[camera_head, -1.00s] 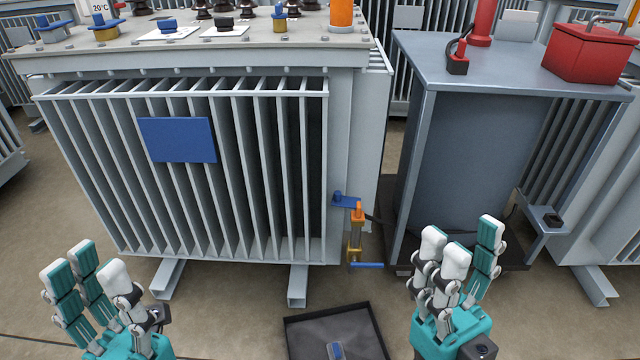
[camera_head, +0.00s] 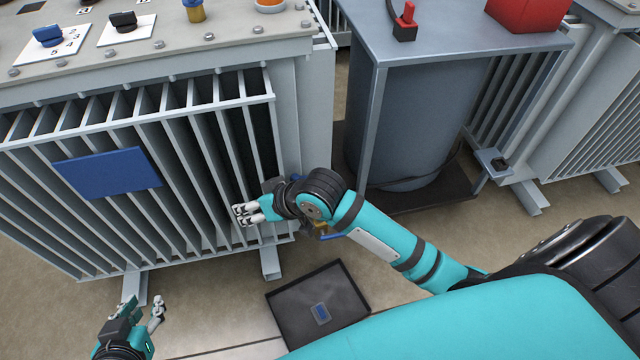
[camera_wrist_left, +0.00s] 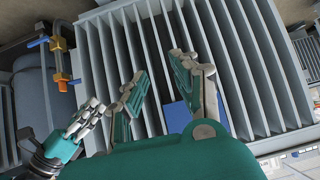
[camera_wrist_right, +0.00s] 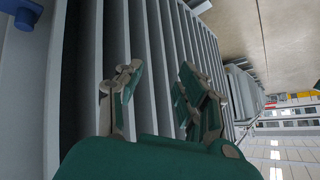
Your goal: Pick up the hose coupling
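My left gripper (camera_head: 143,308) is low at the left, open and empty, with spread fingers in the left wrist view (camera_wrist_left: 170,85).
The finned transformer (camera_head: 190,165) stands close to my right gripper. A dark tray (camera_head: 285,310) with a small blue-topped item (camera_head: 321,313) lies on the floor. Open floor (camera_head: 215,310) lies in front.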

